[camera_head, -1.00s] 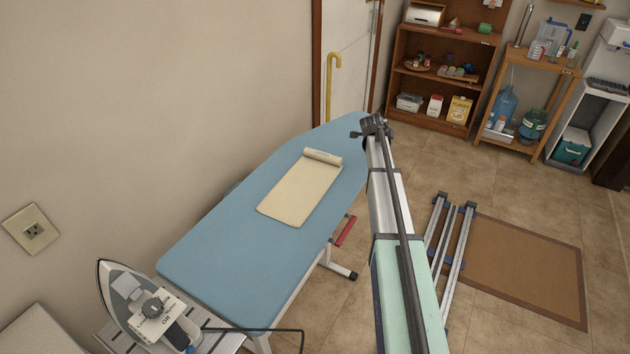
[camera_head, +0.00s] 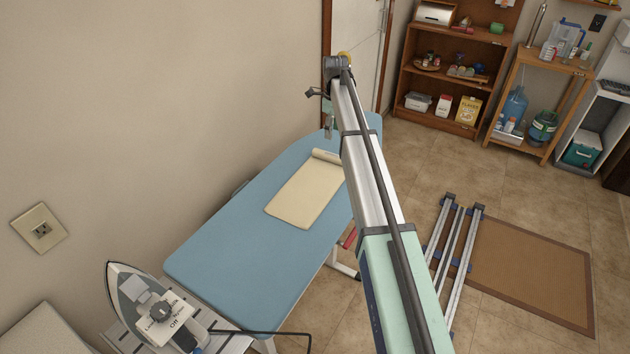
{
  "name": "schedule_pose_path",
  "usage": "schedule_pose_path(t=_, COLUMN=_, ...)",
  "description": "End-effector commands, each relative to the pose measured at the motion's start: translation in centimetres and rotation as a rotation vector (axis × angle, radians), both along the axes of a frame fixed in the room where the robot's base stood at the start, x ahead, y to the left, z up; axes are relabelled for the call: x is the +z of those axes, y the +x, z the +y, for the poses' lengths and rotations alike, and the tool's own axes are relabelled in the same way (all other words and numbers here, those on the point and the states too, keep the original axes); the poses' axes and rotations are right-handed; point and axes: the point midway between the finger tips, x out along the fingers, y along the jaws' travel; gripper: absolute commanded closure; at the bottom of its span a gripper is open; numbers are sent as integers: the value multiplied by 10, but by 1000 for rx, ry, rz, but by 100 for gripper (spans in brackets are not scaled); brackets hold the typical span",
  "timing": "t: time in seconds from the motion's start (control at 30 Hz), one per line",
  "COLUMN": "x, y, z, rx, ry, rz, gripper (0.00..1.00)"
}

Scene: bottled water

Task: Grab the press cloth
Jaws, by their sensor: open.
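The press cloth (camera_head: 302,199) is a cream cloth lying on the blue ironing board (camera_head: 235,255). Its far end is rolled up, and my arm hides part of its right edge.
An iron (camera_head: 150,308) stands on the rest at the board's near end. A wall is close along the left. Shelves (camera_head: 455,65) with goods stand at the back. Metal rails (camera_head: 455,250) and a brown mat (camera_head: 530,265) lie on the right floor.

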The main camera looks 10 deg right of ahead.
Motion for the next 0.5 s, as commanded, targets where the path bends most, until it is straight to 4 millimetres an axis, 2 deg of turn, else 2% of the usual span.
schedule_pose_path(t=0.2, x=-41, y=-1, z=-1, rx=0, ry=0, rz=1, gripper=44)
schedule_pose_path(t=0.3, x=-54, y=0, z=-1, rx=0, ry=-1, rz=-1, gripper=44)
schedule_pose_path(t=0.5, x=-66, y=0, z=-1, rx=0, ry=-1, rz=-2, gripper=44)
